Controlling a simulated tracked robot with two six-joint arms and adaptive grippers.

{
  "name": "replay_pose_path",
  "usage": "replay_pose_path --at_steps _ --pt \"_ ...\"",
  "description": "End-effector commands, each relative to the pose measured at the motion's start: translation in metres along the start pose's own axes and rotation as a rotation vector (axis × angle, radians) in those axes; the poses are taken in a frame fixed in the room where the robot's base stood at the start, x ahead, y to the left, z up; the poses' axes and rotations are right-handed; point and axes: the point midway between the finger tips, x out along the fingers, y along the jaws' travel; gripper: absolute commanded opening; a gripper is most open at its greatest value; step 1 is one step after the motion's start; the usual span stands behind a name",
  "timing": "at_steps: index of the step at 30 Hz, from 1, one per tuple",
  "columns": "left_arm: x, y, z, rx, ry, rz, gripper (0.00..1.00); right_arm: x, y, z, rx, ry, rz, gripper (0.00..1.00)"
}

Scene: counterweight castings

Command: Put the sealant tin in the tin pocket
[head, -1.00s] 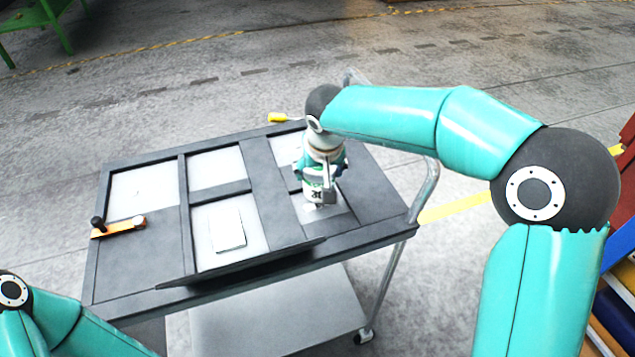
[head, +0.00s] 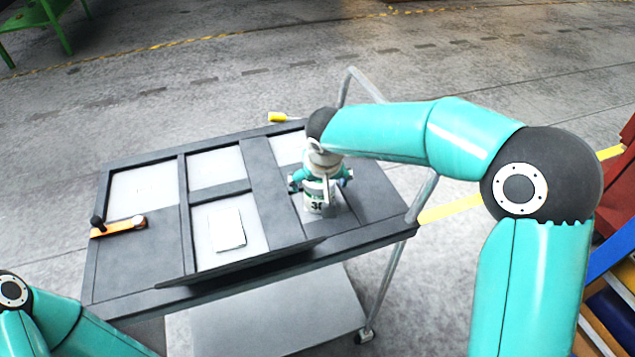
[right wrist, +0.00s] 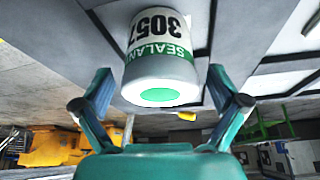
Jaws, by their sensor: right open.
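The sealant tin (head: 316,203) is white with a green band and dark print. It stands upright in a pale-floored pocket (head: 337,214) at the right front of the dark tray top on the cart. In the right wrist view the tin (right wrist: 158,50) shows its label upside down and a green disc on its near end. My right gripper (head: 320,181) is open above and around the tin's upper part. In the right wrist view its fingers (right wrist: 163,88) are spread, with gaps to the tin. My left gripper is outside the view.
The cart's tray top (head: 270,190) has several other pale pockets. A white card (head: 227,229) lies in the front middle one. An orange tool with a black knob (head: 120,227) lies at the left, and a yellow-handled thing (head: 279,117) at the back edge. A metal handle (head: 423,195) rises at the right.

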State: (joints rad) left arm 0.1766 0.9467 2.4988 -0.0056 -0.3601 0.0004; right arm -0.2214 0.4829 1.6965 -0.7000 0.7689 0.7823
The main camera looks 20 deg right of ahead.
Motion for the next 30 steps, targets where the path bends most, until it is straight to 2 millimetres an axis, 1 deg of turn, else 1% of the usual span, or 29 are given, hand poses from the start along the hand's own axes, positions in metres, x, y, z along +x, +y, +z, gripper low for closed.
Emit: replay_pose_path --at_steps 7,10,14,21,24,27,30 --pt "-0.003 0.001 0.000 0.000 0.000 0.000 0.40 -0.004 0.000 -0.001 0.000 0.001 0.000 0.97" --pt "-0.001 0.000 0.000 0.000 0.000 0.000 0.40 -0.013 -0.001 -0.002 -0.001 0.004 -0.001 0.97" --pt "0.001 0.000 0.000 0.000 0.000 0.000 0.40 -0.035 -0.001 -0.001 0.000 0.005 -0.002 0.97" --pt "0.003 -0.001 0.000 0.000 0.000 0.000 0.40 -0.084 -0.001 -0.002 0.000 0.004 -0.002 0.97" --pt "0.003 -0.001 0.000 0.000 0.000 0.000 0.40 -0.101 -0.001 -0.002 -0.001 0.005 -0.002 0.97" --pt "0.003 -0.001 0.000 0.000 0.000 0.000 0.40 -0.113 -0.001 -0.001 -0.001 0.003 -0.001 0.97" --pt "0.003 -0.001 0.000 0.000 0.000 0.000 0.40 -0.120 -0.001 -0.001 -0.001 0.002 -0.001 0.97"
